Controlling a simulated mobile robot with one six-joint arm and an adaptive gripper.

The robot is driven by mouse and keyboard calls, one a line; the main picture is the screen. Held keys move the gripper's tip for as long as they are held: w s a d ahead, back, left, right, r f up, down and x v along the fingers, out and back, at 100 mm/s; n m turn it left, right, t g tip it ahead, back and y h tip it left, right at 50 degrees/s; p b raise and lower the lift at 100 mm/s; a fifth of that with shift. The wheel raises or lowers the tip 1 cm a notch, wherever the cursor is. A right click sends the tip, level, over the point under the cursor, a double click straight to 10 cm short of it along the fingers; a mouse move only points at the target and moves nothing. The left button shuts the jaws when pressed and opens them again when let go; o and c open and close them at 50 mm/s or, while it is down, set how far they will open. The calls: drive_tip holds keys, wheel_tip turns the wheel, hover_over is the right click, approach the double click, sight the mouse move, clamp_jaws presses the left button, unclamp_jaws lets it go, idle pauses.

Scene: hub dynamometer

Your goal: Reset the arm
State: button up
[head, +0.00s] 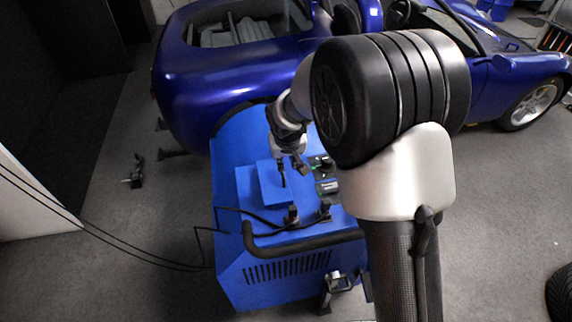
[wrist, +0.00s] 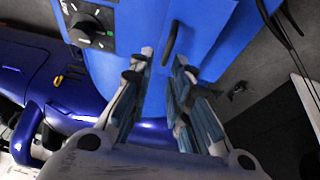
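My gripper (head: 292,166) is above the top of the blue dynamometer unit (head: 240,262) in the head view. In the wrist view my gripper (wrist: 164,58) has its two fingers apart with nothing between them. A slim black handle (wrist: 171,42) on a blue panel lies just beyond the fingertips; I cannot tell the exact gap. The handle also shows in the head view (head: 282,174), on a raised blue panel (head: 268,190). A black control box with a knob (wrist: 88,28) is to the left in the wrist view, and right of the gripper in the head view (head: 324,165).
A blue car (head: 220,75) stands right behind the unit. Black cables (head: 130,250) run from the left to the unit. A black bar handle (head: 300,243) crosses its front. A small dark object (head: 136,172) lies on the floor at left. Grey floor is open at left.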

drive_tip(key=shift+s+a+r, duration=0.1)
drive_tip(key=shift+s+r, duration=0.25)
drive_tip(key=shift+r, duration=0.3)
drive_tip(key=s+d+r+m, duration=0.1)
drive_tip(key=s+d+r, duration=0.8)
drive_tip(key=s+r, duration=0.4)
drive_tip(key=s+d+r+m, duration=0.1)
drive_tip(key=s+d+r, duration=0.1)
drive_tip(key=s, duration=0.8)
drive_tip(key=s+d+r, duration=0.1)
drive_tip(key=s+d, duration=0.2)
drive_tip(key=s, duration=0.7)
drive_tip(key=shift+s+d+r+m, duration=0.15)
drive_tip(key=shift+d+r+m, duration=0.1)
drive_tip(key=shift+r+m, duration=0.15)
